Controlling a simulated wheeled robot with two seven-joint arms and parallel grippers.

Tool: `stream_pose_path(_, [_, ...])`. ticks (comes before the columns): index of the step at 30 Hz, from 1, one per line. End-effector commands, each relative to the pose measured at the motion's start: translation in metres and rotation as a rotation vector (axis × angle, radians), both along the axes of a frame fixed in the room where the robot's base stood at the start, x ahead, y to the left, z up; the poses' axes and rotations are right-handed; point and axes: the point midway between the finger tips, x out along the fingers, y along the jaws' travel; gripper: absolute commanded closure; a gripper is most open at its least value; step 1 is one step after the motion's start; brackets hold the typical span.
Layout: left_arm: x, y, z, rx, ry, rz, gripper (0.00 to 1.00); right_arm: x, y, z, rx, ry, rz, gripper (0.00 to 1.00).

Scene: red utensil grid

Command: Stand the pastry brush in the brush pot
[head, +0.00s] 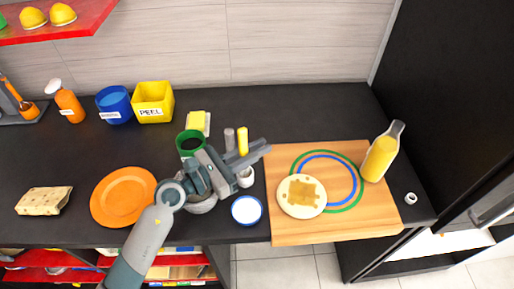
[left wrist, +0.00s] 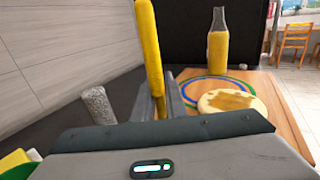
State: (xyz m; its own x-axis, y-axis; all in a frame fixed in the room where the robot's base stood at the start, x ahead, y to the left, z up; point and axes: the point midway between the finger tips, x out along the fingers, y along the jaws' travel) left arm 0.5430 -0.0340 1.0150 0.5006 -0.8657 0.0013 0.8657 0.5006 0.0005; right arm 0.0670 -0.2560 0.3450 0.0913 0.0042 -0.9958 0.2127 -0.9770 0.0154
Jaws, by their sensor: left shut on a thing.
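The pastry brush shows as a yellow handle (head: 243,141), standing roughly upright. In the left wrist view the yellow handle (left wrist: 149,45) rises between my fingers. My left gripper (head: 254,152) is shut on it above the black counter. The lower end of the brush is hidden behind the fingers and gripper. A small white pot (head: 246,181) is just below the fingers in the head view, partly covered. A green pot (head: 189,134) with a dark inside stands left of the gripper. I cannot tell which is the brush pot. My right gripper is not in view.
A grey speckled cylinder (left wrist: 97,104) stands left of the brush. A wooden board (head: 340,229) with a topped flatbread (head: 301,207) and a yellow bottle (head: 380,158) lies right. An orange plate (head: 123,197) and blue-rimmed dish (head: 246,210) are near the front. The counter's back right is clear.

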Motion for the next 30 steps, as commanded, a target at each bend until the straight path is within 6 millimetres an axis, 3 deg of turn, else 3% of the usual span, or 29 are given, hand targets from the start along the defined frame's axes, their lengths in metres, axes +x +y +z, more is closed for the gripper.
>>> stream_pose_path(26, [-0.0002,0.0000,0.0016,0.000,0.001,0.000,1.00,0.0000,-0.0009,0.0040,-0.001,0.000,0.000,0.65])
stream_pose_path(27, [-0.0002,-0.0001,0.0018,0.001,0.001,0.000,0.81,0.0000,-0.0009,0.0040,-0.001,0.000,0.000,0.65])
stream_pose_path(29, [-0.0001,0.0000,0.0019,0.000,0.000,0.000,0.67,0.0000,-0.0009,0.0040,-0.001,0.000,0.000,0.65])
stream_pose_path(30, [-0.0001,0.0000,0.0019,0.000,0.000,0.000,0.67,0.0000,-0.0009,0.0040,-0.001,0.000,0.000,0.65])
